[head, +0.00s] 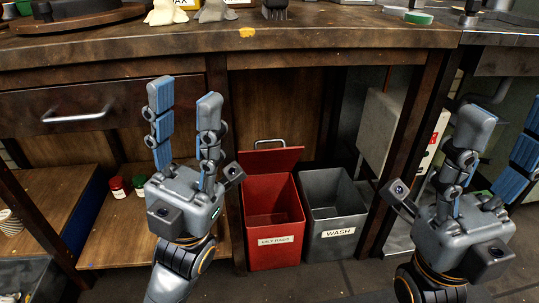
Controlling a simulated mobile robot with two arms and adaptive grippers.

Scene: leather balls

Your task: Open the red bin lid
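The red bin (276,243) stands on the floor under the workbench, with a white label on its front. Its red lid (267,162) is raised at the back and tilted, with a metal handle (270,143) at its top edge. The bin's inside shows below the lid. My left gripper (185,95) is to the left of the bin and nearer the camera, fingers up, apart and empty. It appears clear of the lid. My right gripper (506,118) is at the far right, with its fingers apart and empty.
An open grey bin (336,241) labelled WASH stands close to the red bin's right. The workbench top (330,36) overhangs both bins. A drawer (95,110) and a low shelf (107,248) with red and green jars are at the left. A bench leg (408,145) stands at the right.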

